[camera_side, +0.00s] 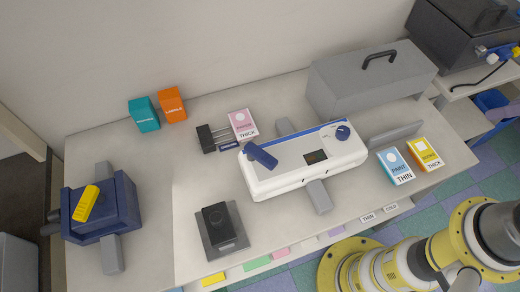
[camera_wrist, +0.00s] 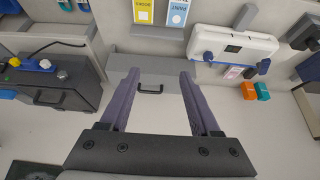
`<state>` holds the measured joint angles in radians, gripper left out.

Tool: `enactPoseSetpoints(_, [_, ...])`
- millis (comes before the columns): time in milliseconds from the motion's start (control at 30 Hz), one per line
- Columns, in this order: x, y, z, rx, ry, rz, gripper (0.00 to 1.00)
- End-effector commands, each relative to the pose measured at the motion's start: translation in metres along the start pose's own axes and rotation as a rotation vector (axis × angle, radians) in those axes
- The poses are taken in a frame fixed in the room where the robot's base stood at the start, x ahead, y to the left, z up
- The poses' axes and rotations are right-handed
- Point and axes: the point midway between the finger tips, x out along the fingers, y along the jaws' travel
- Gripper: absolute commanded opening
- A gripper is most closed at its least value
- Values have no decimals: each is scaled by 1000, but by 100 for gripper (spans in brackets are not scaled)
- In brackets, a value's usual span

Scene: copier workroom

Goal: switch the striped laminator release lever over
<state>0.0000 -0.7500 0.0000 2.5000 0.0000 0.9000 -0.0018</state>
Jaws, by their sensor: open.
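A white laminator (camera_side: 300,172) stands on the table right of the middle. A dark blue lever (camera_side: 262,155) is on its left end, with its free end toward the lower right. A blue knob (camera_side: 342,132) is on its right end. I cannot make out stripes on the lever. My gripper (camera_wrist: 159,76) is open and empty, apart from the laminator and above the grey case side. The side view does not show my gripper's fingers.
A grey case (camera_side: 370,82) with a black handle stands behind the laminator. A dark blue machine (camera_side: 118,218) with a yellow lever (camera_side: 86,203) is at left. A black device (camera_side: 219,222) lies in front. Supply boxes (camera_side: 395,167) stand right. The table between the machines is partly clear.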

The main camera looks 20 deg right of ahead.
Motion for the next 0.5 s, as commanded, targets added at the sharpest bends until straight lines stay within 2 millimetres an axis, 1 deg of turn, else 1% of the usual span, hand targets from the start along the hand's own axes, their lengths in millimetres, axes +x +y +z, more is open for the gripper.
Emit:
enactPoseSetpoints(33, [0,0,0,-9,0,0,52])
enactPoseSetpoints(67, [0,0,0,-19,0,0,47])
enactPoseSetpoints(200, [-1,-1,0,-129,-1,-6,21])
enactPoseSetpoints(267, [-6,-4,-7,-205,17,-15,11])
enactPoseSetpoints(300, [-11,-6,-14,-265,33,-21,3])
enactPoseSetpoints(333, [-14,-7,-21,-311,42,-27,0])
enactPoseSetpoints(467, [-22,-22,-57,-545,59,-77,0])
enactPoseSetpoints(500, [-23,-29,-69,-622,63,-99,0])
